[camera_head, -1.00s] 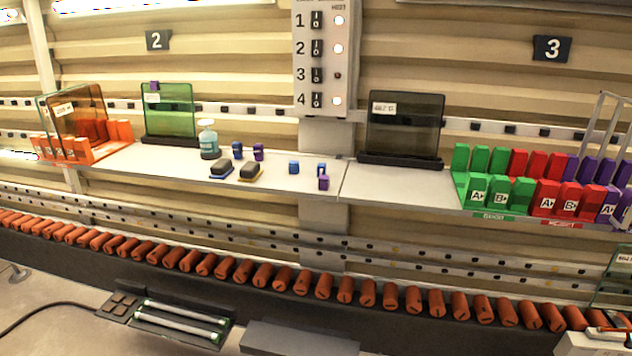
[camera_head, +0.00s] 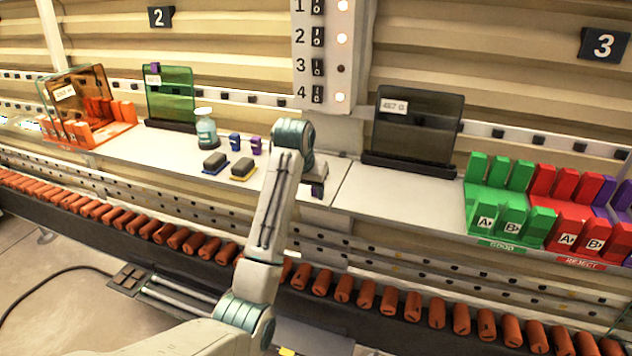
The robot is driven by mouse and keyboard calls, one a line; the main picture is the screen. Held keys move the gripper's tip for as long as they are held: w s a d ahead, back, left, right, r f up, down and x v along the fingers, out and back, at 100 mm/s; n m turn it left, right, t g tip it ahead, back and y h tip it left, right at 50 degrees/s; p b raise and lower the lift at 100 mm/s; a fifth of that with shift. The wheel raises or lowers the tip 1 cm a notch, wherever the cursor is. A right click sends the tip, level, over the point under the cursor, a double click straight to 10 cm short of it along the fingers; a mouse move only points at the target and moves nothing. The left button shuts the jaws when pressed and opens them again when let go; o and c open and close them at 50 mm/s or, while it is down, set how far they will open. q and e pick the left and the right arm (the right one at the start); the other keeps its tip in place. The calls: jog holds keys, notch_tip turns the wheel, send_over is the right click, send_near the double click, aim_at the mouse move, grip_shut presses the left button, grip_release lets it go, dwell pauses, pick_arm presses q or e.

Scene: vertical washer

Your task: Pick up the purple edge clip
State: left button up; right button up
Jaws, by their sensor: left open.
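One purple edge clip (camera_head: 317,190) shows as a small dark purple piece at the front edge of the white shelf, partly hidden by my left arm. My left gripper (camera_head: 318,174) is open at the end of that arm, right by this clip; the wrist hides most of the fingers, and I cannot tell whether they touch it. Another purple clip (camera_head: 256,145) stands farther left on the shelf, beside a blue clip (camera_head: 234,141). A third purple clip (camera_head: 154,68) sits on the top edge of the green glass panel (camera_head: 170,95). My right gripper is out of view.
A dark glass panel (camera_head: 415,125) stands to the right, with green bins (camera_head: 500,205) and red bins (camera_head: 570,215) beyond. Orange rollers (camera_head: 390,298) run below the shelf.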

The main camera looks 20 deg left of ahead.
pick_arm(q)
notch_tip(320, 180, up, 8)
jog(key=w, duration=0.2)
jog(key=x, duration=0.2)
jog(key=d+x, duration=0.1)
jog(key=x, duration=0.2)
jog(key=shift+w, duration=0.25)
jog(key=shift+f+p, duration=0.4)
jog(key=shift+f, duration=0.05)
jog(key=p+x, duration=0.3)
jog(key=x, duration=0.1)
jog(key=shift+s+f, duration=0.1)
jog(key=shift+s, duration=0.05)
jog(key=shift+a+f, duration=0.1)
jog(key=shift+f, duration=0.3)
jog(key=shift+c, duration=0.2)
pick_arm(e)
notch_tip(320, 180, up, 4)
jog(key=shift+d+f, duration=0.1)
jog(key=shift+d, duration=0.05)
pick_arm(q)
jog(key=c, duration=1)
